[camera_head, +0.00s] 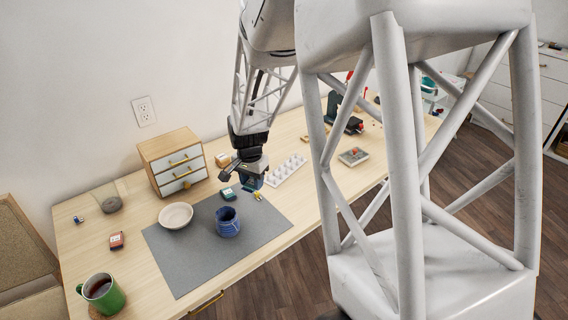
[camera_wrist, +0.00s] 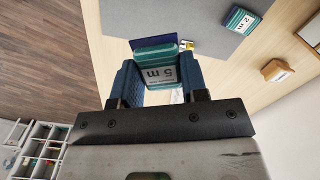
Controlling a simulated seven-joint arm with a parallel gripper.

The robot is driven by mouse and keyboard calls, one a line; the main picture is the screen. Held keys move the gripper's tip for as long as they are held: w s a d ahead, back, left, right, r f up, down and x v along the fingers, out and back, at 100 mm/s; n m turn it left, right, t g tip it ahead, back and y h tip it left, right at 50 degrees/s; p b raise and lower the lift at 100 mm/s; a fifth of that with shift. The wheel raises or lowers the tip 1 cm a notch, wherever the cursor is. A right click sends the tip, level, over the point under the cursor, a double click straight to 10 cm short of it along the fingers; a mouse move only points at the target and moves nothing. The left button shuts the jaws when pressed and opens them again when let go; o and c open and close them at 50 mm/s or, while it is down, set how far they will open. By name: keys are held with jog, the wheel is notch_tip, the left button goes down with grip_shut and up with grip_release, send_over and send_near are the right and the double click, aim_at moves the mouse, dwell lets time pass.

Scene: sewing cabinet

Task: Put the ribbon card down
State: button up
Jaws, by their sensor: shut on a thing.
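In the head view my gripper (camera_head: 252,183) is low over the table, by the far right corner of the grey mat (camera_head: 185,263). The held card cannot be made out clearly there, and whether it touches the table cannot be told. A second teal card (camera_head: 228,194) lies near the mat's far edge; its "2 m" label shows in the wrist view (camera_wrist: 242,20).
A blue mug (camera_head: 228,223) and a cream bowl (camera_head: 176,215) are on the mat. A small yellow item (camera_head: 257,196) lies close to my gripper. A drawer box (camera_head: 173,162), a white tray (camera_head: 287,170), a red card (camera_head: 117,240) and a green mug (camera_head: 103,292) stand around. The mat's front is clear.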

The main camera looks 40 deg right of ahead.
jog(key=d+m, duration=0.5)
jog(key=d, duration=1.1)
notch_tip(320, 180, down, 6)
jog(key=shift+a+r, duration=0.1)
jog(key=shift+r, duration=0.05)
jog(key=w+d+f, duration=0.1)
jog(key=w+d, duration=0.7)
jog(key=w, duration=0.5)
jog(key=shift+w+d+f, duration=0.25)
jog(key=shift+d, duration=0.05)
jog(key=shift+f, duration=1.75)
jog(key=shift+f, duration=0.2)
jog(key=o, duration=0.9)
